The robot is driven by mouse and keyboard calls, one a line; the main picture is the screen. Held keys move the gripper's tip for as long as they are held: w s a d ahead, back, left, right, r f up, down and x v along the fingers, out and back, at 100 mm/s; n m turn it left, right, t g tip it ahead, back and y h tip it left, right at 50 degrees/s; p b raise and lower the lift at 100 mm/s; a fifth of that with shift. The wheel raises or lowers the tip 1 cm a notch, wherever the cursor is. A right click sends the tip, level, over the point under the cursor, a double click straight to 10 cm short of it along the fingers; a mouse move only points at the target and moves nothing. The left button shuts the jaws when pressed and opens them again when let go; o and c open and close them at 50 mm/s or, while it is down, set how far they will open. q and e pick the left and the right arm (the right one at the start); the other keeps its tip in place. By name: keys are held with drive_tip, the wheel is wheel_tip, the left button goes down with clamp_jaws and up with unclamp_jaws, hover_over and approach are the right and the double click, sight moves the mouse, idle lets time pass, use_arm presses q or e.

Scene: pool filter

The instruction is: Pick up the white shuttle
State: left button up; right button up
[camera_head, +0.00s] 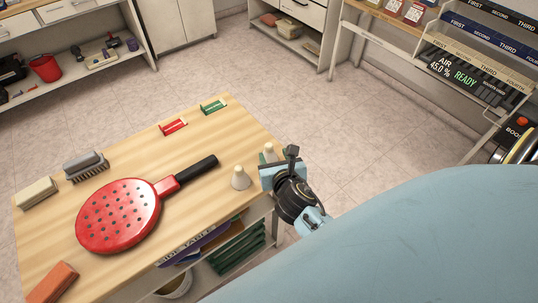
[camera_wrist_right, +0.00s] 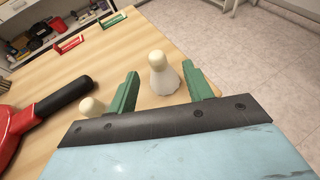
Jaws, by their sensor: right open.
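Two pale shuttles stand cork-up near the table's right corner. One shuttle (camera_head: 269,152), partly hidden by my right gripper (camera_head: 277,161) in the head view, shows in the right wrist view as a cream cork over a white skirt (camera_wrist_right: 164,76). There it appears between the green fingers of my right gripper (camera_wrist_right: 163,84), which are apart; contact is not visible. The other shuttle (camera_head: 240,177) stands to the left, outside the fingers; in the wrist view mostly its cork (camera_wrist_right: 92,106) shows. My left gripper is out of view.
A red paddle (camera_head: 118,215) with a black handle lies on the wooden table (camera_head: 205,205), its handle towards the shuttles. Red (camera_head: 173,126) and green (camera_head: 214,106) holders stand at the far edge. A brush (camera_head: 85,165) and blocks sit left. Floor lies beyond the right edge.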

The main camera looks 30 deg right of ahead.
sight(270, 150)
drive_tip(key=shift+b+x, duration=0.65)
drive_tip(key=shift+x, duration=2.4)
drive_tip(key=shift+a+f, duration=0.15)
drive_tip(key=c, duration=1)
